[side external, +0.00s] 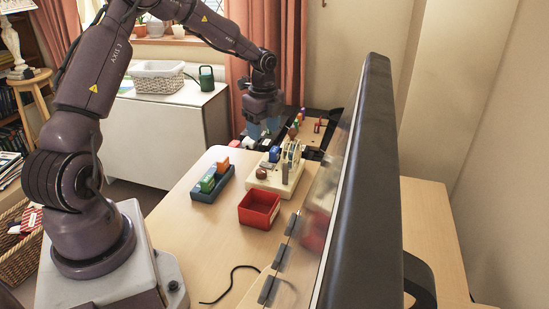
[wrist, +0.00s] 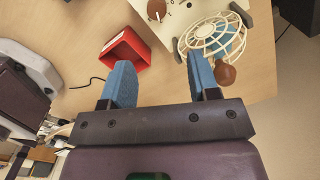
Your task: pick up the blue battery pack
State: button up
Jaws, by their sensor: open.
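My gripper (side external: 263,132) is open and empty, raised above the far part of the table. In the wrist view its two blue finger pads stand wide apart (wrist: 160,72), with bare tabletop between them. A small blue block (side external: 274,154), perhaps the blue battery pack, shows at the far-left side of a cream device (side external: 266,181), below and right of my gripper. I cannot tell whether a blue pack also sits in the rack.
An empty red box (side external: 259,209) stands in front of the device; it also shows in the wrist view (wrist: 124,57). The device carries a caged fan (wrist: 212,40) and a brown knob. A large dark monitor (side external: 362,180) blocks the right side. A black cable lies near the front.

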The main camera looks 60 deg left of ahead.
aim_at(274, 149)
jog(key=w+a+m+t, duration=0.1)
jog(key=w+a+m, duration=0.45)
jog(key=m, duration=0.75)
jog(key=shift+y, duration=0.4)
jog(key=f, duration=0.5)
jog(key=a+f, duration=0.1)
jog(key=f, duration=0.2)
jog(key=shift+w+a, duration=0.1)
jog(key=shift+w, duration=0.05)
jog(key=f, duration=0.3)
jog(key=w+f, duration=0.1)
jog(key=f, duration=0.1)
jog(key=shift+w+a, duration=0.1)
jog(key=shift+a, duration=0.2)
jog(key=c, duration=0.9)
